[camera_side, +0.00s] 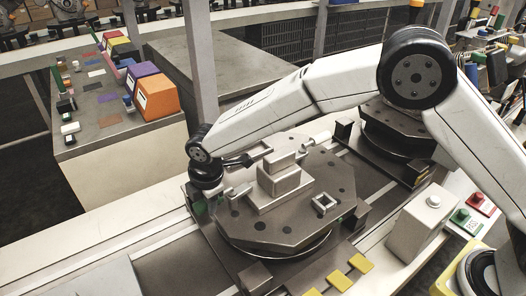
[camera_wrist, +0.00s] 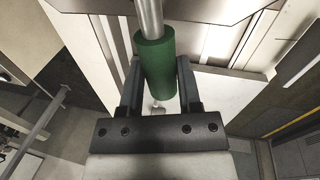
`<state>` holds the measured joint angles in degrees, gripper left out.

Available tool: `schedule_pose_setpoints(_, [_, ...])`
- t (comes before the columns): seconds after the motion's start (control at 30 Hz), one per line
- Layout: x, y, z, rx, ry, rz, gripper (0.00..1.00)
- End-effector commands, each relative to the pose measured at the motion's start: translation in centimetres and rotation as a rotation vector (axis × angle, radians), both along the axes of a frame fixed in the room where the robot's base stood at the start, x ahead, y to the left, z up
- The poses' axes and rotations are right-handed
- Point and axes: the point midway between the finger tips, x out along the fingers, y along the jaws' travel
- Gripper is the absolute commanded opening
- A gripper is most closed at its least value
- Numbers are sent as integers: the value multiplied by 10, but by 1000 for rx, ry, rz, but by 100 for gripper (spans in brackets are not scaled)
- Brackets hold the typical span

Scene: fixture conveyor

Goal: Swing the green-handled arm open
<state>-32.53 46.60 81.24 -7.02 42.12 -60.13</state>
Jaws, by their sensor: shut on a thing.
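The green handle (camera_wrist: 155,65) is a cylinder on a bare metal rod (camera_wrist: 150,16) in the wrist view. My gripper (camera_wrist: 160,80) has one dark finger on each side of it and is shut on it. In the side view my gripper (camera_side: 205,178) is at the left edge of the grey octagonal fixture plate (camera_side: 290,236). A small patch of green handle (camera_side: 199,208) shows just below it there. My wrist hides most of the arm that the handle belongs to, so how far it is swung cannot be told.
A light stepped block (camera_side: 279,182) stands on the plate, close to the right of my gripper. A second fixture plate (camera_side: 392,128) lies behind, under my arm. A grey post (camera_side: 200,60) rises behind my wrist. Yellow tabs (camera_side: 340,281) line the front.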

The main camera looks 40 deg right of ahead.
Motion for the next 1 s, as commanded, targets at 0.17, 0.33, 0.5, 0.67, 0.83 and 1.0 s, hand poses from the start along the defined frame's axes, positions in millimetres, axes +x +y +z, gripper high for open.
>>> schedule_pose_setpoints(0.17, [-8, -2, 1, -2, -1, 122, 0])
schedule_pose_setpoints(0.33, [-17, -6, 1, -1, -1, 255, 0])
schedule_pose_setpoints(0.5, [-26, -10, 1, 0, -1, 389, 0])
schedule_pose_setpoints(0.67, [-33, -15, 1, 0, -1, 515, 0])
schedule_pose_setpoints(0.83, [-39, -22, 1, 0, 0, 645, 0])
schedule_pose_setpoints(1.0, [-45, -29, 1, 0, -1, 778, 0])
